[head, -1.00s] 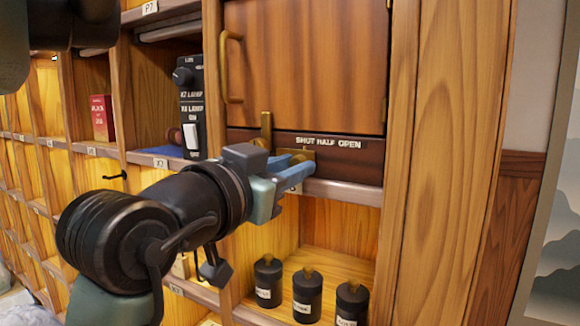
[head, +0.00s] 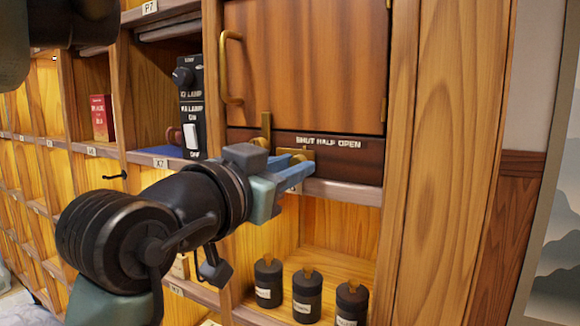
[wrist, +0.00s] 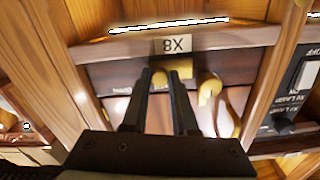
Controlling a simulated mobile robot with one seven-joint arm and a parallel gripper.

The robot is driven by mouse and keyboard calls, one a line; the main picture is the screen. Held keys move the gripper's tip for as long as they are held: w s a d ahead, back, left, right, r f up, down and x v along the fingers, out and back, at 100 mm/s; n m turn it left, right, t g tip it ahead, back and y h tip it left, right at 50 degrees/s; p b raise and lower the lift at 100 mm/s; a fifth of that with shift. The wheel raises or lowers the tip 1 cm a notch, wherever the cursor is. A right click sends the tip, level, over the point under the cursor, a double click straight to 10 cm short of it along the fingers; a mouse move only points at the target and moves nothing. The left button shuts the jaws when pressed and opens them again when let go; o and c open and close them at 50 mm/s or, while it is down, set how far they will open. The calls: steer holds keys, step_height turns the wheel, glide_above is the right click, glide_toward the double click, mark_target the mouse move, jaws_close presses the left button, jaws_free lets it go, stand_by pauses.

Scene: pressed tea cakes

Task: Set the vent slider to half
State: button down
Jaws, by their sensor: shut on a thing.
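The vent slider (head: 297,153) is a small brass plate with a knob, set in a dark strip below the wooden door. The strip's label (head: 328,142) reads SHUT HALF OPEN. The plate sits at the left part of the strip, near the word SHUT. My gripper (head: 308,164) reaches it from the front left. In the wrist view, upside down, the fingers (wrist: 158,78) are shut on the slider's brass knob, with the plate (wrist: 181,68) showing behind and to the right. The fingers hide part of the slider in the head view.
A brass latch (head: 266,130) stands just left of the slider, and a brass handle (head: 230,68) is on the door. A lamp switch box (head: 191,120) is further left. Several black canisters (head: 307,295) stand on the shelf below. A shelf edge (head: 345,192) runs beneath the strip.

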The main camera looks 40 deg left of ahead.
stand_by(0.4)
steer(key=shift+w+d, duration=0.2)
steer(key=shift+d, duration=0.6)
steer(key=shift+w+d, duration=0.2)
steer(key=shift+d, duration=0.55)
steer(key=c, duration=0.7)
jaws_free()
steer(key=v, duration=1.3)
steer(key=shift+a, duration=0.15)
steer(key=w+d+f+t+h+b, duration=0.1)
steer(key=w+d+t+h+b, duration=0.1)
steer(key=w+d+t+b, duration=0.75)
steer(key=s+d, duration=0.1)
steer(key=d, duration=0.4)
steer(key=s+d+h+b, duration=0.1)
steer(key=d, duration=0.4)
steer(key=s+d+h+b, duration=0.1)
steer(key=d, duration=0.4)
steer(key=shift+s+d+f+t, duration=0.15)
steer(key=shift+s+f+t, duration=0.1)
steer(key=shift+s, duration=0.1)
